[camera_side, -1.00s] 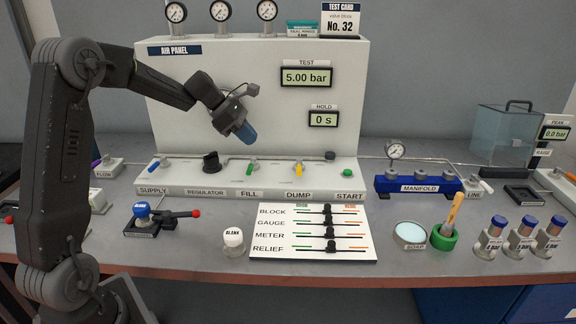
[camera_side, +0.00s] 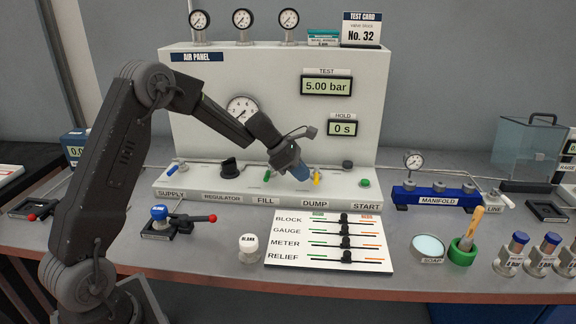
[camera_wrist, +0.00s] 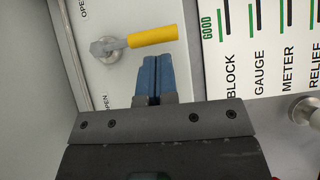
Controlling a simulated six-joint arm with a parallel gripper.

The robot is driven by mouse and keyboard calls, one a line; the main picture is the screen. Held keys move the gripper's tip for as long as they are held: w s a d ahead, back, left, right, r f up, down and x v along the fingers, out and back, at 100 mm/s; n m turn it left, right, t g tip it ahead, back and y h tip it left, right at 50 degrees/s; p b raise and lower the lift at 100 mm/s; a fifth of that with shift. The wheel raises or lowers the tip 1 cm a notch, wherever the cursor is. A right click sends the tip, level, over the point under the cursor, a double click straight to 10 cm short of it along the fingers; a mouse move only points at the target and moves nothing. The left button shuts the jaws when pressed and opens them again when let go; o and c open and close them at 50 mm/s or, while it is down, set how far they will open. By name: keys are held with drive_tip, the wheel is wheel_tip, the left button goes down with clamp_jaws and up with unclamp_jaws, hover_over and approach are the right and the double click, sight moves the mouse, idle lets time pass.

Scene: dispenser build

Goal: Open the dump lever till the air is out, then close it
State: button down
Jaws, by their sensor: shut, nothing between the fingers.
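The dump lever (camera_side: 317,178) is a yellow handle on the sloped front of the air panel, above the DUMP label. In the wrist view the yellow lever (camera_wrist: 152,36) lies nearly across the picture, its grey pivot at the left. My gripper (camera_side: 303,175) is shut and empty, with its blue fingertips close to the left of the lever in the side view. In the wrist view the blue fingers (camera_wrist: 153,62) are together just below the lever; whether they touch it I cannot tell. The TEST display (camera_side: 326,86) reads 5.00 bar. The HOLD display (camera_side: 342,128) reads 0 s.
The green fill lever (camera_side: 268,175) is left of the dump lever, and the green START button (camera_side: 365,183) is right. The black regulator knob (camera_side: 231,166) stands further left. A card with sliders (camera_side: 330,240) lies in front. A white blank (camera_side: 248,248) stands beside it.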

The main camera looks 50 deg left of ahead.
drive_tip(key=shift+w+d+f, duration=0.1)
drive_tip(key=shift+w+d, duration=0.25)
drive_tip(key=shift+d, duration=0.1)
